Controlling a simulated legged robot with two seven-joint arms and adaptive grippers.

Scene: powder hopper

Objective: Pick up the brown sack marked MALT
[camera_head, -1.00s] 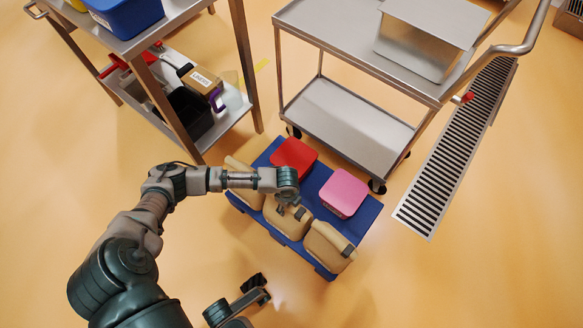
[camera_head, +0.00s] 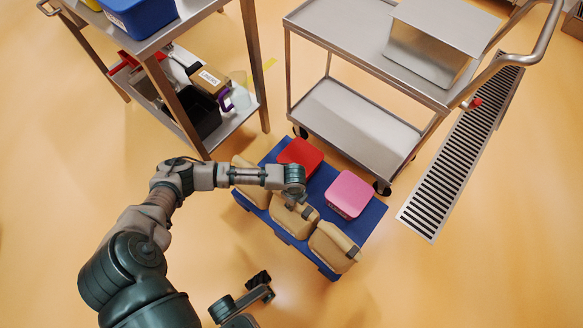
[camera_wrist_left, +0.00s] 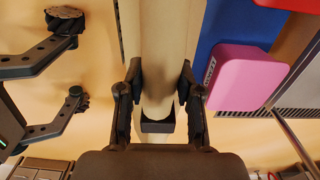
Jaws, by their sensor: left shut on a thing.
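Several brown sacks lie along the near edge of a blue pallet (camera_head: 369,220): a left one (camera_head: 247,188), a middle one (camera_head: 288,217) and a right one (camera_head: 333,247). I cannot read a MALT mark on any. My left gripper (camera_head: 294,198) is over the middle sack and shut on its top. In the left wrist view my left gripper (camera_wrist_left: 165,92) has its fingers on both sides of the brown sack (camera_wrist_left: 165,30). I cannot tell whether the sack is clear of the pallet. My right gripper (camera_head: 264,286) is empty, its fingers apart, low in the head view.
A red tub (camera_head: 300,154) and a pink tub (camera_head: 348,193) stand on the pallet behind the sacks. A steel cart (camera_head: 352,124) stands close behind it. A shelf table (camera_head: 225,130) is at the left. The orange floor is open at the right front.

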